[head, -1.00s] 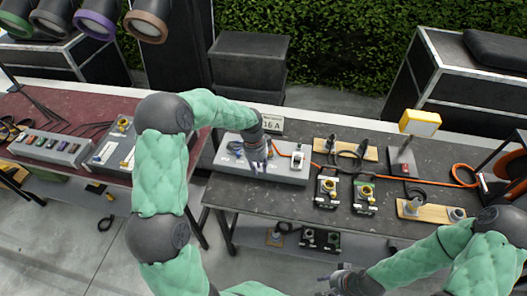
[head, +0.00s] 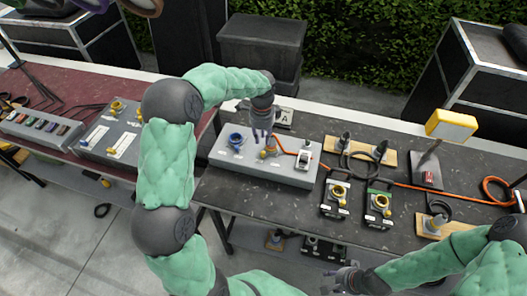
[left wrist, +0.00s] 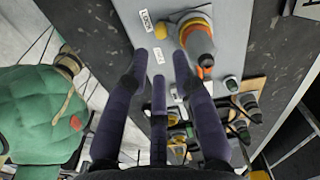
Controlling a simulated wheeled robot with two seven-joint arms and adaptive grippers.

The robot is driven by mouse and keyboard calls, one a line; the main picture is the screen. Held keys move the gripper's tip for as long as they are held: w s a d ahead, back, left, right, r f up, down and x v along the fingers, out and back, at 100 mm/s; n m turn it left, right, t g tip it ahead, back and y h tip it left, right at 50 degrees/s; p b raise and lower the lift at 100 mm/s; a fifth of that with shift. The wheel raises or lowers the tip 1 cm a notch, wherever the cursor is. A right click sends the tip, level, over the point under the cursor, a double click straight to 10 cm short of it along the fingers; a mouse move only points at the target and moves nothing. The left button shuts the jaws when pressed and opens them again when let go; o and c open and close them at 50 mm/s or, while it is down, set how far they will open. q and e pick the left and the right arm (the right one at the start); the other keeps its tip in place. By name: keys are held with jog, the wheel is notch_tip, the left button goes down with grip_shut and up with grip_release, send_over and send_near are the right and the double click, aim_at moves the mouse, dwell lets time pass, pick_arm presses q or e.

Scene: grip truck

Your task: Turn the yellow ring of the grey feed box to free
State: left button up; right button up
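The grey feed box (head: 228,160) stands on the dark table in the head view. It has a blue socket at its left, a yellow ring (head: 270,152) near its middle and a white switch at its right. In the left wrist view the yellow ring (left wrist: 194,20) sits around an orange and grey plug; two small white labels lie left of it. My left gripper (head: 263,138) is just behind and above the ring. In the left wrist view its purple fingers (left wrist: 162,60) are spread, empty, left of the plug. My right gripper (head: 328,281) has its fingers apart, away from the box.
An orange cable runs right from the feed box. Two small black boxes with yellow rings (head: 338,191) (head: 379,203) stand right of it. Behind them is a wooden board (head: 365,156) with black connectors. A yellow-topped lamp (head: 452,125) stands further right. A sign stands behind the feed box.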

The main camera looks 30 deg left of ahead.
aim_at(263, 152)
pick_arm(q)
notch_tip(263, 152, down, 9)
jog(key=shift+w+r+b, duration=0.1)
jog(key=shift+b, duration=0.45)
grip_shut()
